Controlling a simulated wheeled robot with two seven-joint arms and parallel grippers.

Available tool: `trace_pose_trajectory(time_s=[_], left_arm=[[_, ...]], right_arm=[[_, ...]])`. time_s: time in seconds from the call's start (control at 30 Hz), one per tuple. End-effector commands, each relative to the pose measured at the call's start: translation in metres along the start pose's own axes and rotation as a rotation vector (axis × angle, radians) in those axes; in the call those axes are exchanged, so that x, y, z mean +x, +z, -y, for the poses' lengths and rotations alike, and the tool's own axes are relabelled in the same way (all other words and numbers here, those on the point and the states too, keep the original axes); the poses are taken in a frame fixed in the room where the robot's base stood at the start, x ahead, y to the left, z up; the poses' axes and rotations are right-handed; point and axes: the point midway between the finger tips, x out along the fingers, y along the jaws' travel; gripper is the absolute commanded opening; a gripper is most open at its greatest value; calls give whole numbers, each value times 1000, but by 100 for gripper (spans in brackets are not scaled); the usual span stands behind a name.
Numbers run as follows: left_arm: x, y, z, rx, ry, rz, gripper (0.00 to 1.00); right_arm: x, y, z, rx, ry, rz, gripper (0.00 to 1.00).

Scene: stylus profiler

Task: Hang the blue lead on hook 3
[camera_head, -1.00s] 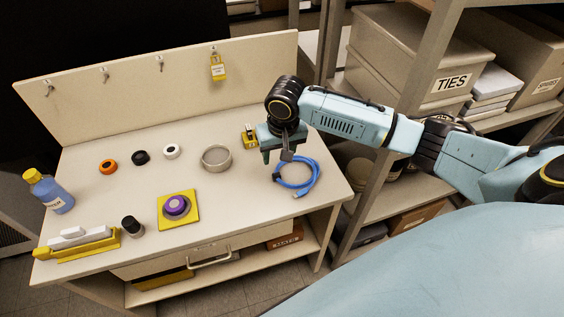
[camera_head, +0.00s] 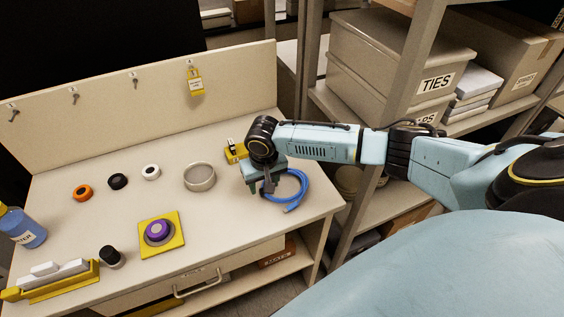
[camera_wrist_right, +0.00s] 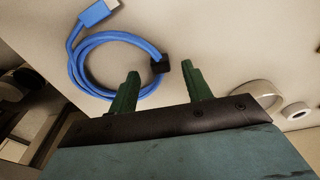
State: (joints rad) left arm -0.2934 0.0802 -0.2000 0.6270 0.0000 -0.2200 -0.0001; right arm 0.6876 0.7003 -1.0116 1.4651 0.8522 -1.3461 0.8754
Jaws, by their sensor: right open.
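The blue lead (camera_head: 294,204) lies coiled on the right end of the bench. Its coil (camera_wrist_right: 88,44), metal plug (camera_wrist_right: 97,13) and a black band (camera_wrist_right: 160,65) show in the right wrist view. My right gripper (camera_head: 263,190) is low over the bench at the coil's left side, partly covering it. In the wrist view the right gripper (camera_wrist_right: 164,74) has its green fingers apart, with the black band just beyond the gap. Hooks line the back panel; the third from the left (camera_head: 134,80) is bare, and hook labels are not readable. My left gripper is not in view.
A yellow padlock or tag (camera_head: 196,82) hangs on the rightmost hook. A round metal dish (camera_head: 199,178) and a yellow item (camera_head: 234,152) stand near my right gripper. A purple knob on a yellow pad (camera_head: 162,238) sits at the front. A shelf post (camera_head: 402,100) rises at the right.

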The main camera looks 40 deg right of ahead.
Motion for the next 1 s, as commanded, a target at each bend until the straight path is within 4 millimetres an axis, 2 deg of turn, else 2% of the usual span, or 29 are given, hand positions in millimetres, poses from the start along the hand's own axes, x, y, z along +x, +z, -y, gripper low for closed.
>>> trace_pose_trajectory(time_s=[0.03, 0.13, 0.4, 0.8, 1.0], left_arm=[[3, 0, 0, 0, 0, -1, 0], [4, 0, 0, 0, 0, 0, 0], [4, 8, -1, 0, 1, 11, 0], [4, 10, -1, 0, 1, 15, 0], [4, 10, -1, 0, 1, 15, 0]], right_arm=[[8, 0, 0, 1, 0, 0, 49], [18, 0, 0, 0, 0, -1, 49], [20, 0, 0, 0, -1, -2, 49], [20, 0, 0, 0, -1, -1, 0], [19, -1, 0, 0, -1, -2, 0]])
